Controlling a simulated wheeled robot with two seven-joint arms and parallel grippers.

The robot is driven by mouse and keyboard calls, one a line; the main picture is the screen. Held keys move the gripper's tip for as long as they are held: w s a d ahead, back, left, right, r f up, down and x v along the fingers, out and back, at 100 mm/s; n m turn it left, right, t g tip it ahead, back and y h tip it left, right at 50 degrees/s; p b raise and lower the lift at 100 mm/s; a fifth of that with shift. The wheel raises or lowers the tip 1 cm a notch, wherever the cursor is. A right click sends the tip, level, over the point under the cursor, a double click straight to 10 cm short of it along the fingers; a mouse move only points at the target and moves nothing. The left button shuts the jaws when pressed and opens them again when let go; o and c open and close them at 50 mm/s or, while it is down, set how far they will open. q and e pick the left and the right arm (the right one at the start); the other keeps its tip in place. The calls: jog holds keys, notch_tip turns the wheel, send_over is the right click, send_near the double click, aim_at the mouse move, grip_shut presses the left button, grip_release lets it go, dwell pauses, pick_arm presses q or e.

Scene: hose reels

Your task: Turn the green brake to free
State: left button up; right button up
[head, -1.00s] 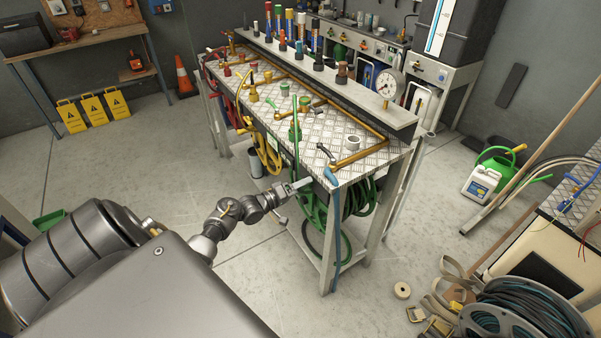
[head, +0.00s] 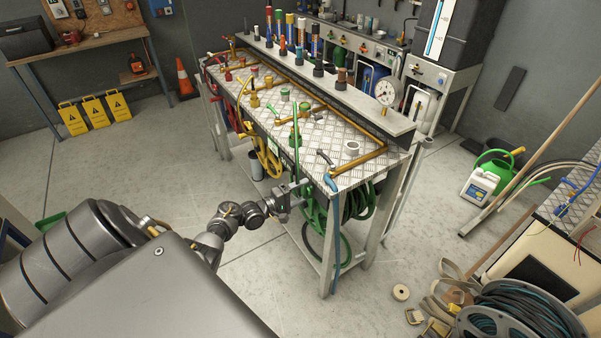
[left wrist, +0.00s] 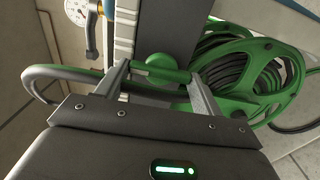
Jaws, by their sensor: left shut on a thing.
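The green reel (left wrist: 245,78) carries a coil of dark green hose and hangs under the front end of the bench. In the head view the reel (head: 318,214) is partly hidden behind the bench leg and my gripper. A rounded green brake handle (left wrist: 165,68) shows between the fingers of my left gripper (left wrist: 158,74), which is shut on it at the reel's side. In the head view my left gripper (head: 298,193) is at the bench's front side, below the top. The brake's marked positions cannot be read. My right gripper is not in view.
A blue-handled hose nozzle (head: 331,183) hangs at the near corner, close right of my gripper. The floor in front is clear.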

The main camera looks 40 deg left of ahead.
pick_arm(q)
jog(key=shift+a, duration=0.1)
jog(key=o, duration=1)
jog(key=shift+s, duration=0.1)
jog(key=v, duration=1)
jog(key=shift+s, duration=0.25)
jog(key=shift+a, duration=0.1)
